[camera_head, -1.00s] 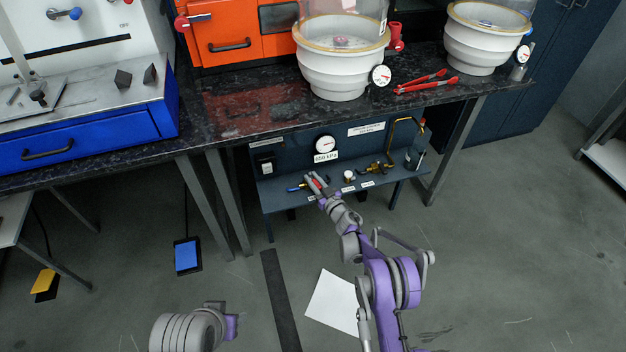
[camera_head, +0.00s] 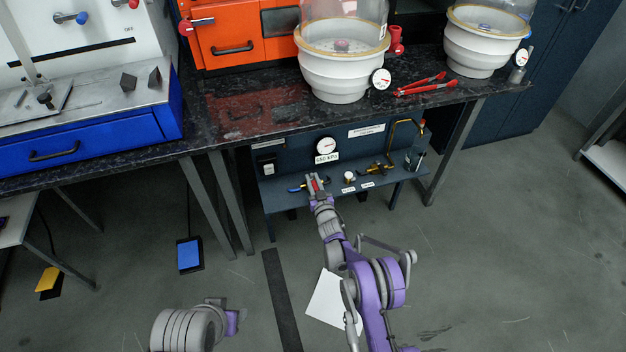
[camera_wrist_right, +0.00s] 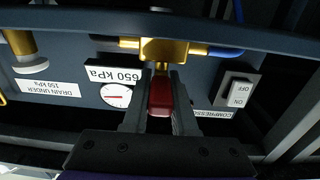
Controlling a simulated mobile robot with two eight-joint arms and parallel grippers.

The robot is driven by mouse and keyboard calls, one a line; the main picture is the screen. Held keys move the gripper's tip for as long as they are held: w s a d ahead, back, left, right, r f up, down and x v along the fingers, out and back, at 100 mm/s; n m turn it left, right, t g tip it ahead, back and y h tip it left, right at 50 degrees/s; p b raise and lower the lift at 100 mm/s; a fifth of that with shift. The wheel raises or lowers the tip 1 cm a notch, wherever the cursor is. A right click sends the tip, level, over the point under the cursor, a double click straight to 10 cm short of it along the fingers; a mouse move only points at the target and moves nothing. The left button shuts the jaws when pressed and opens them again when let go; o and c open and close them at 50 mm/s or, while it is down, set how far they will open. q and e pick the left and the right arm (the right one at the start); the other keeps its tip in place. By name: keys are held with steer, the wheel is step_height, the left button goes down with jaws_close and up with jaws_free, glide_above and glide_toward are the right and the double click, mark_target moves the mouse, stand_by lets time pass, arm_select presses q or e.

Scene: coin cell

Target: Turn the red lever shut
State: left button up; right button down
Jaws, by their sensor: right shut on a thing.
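The red lever (camera_wrist_right: 161,95) sits on a brass valve (camera_wrist_right: 160,48) in the right wrist view, where the picture is upside down to its labels. My right gripper (camera_wrist_right: 159,100) is shut on the lever, one dark finger on each side. In the head view the red lever (camera_head: 314,184) shows between the fingers of my right gripper (camera_head: 314,186), at the left part of the low panel shelf. The gripper hides part of the valve there.
A pressure gauge (camera_head: 326,147) labelled 650 kPa is on the panel (camera_head: 292,160), with a switch (camera_wrist_right: 236,90) labelled on and off. A knob (camera_head: 349,177) and another brass valve (camera_head: 377,168) stand to the right. The dark bench (camera_head: 245,110) overhangs above. A blue pedal (camera_head: 189,254) lies on the floor.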

steer(key=c, duration=0.7)
jaws_free()
steer(key=shift+f, duration=0.1)
steer(key=shift+s, duration=0.1)
steer(key=v, duration=1)
steer(key=shift+s+d+p, duration=0.15)
steer(key=shift+s+p, duration=0.15)
steer(key=shift+s, duration=0.05)
